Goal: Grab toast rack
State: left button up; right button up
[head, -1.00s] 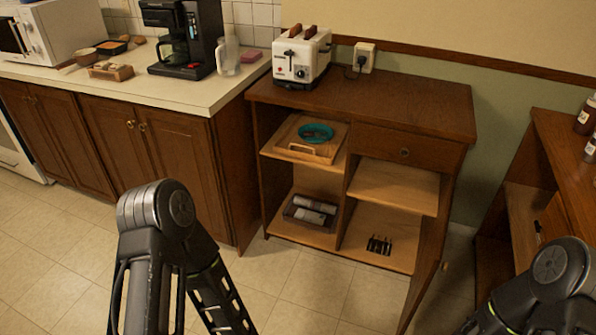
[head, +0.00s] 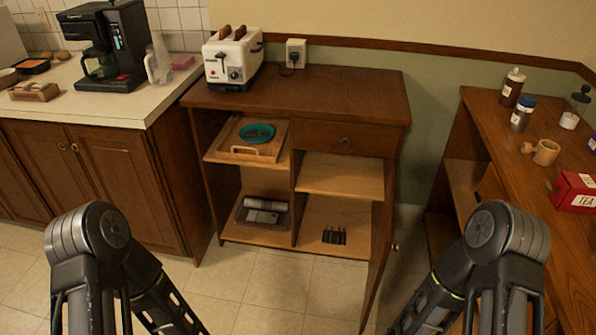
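A small dark rack with several upright bars, which looks like the toast rack (head: 334,236), stands on the floor of the lower right compartment of the wooden cabinet (head: 350,98). Nothing covers it from the front, and the cabinet door (head: 379,262) stands open to its right. Upper links of both my arms show at the bottom left and bottom right of the head view. Both grippers are out of the picture, so their state is hidden.
A toaster (head: 233,58) stands on the cabinet top. A shelf (head: 340,177) lies above the rack. A side table (head: 530,125) stands right.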

aim_at(333, 237)
jog(key=i+z, duration=0.15)
jog(key=z, duration=1)
jog(key=i+j+z, duration=0.2)
jog(key=j+z, duration=0.15)
jog(key=i+j+z, duration=0.1)
jog(key=j+z, duration=0.2)
jog(key=j, duration=0.25)
jog(key=j+z, duration=0.35)
jog(key=j, duration=0.15)
jog(key=i+j, duration=0.1)
jog(key=j, duration=0.4)
jog(key=i+j, duration=0.1)
jog(key=j, duration=0.4)
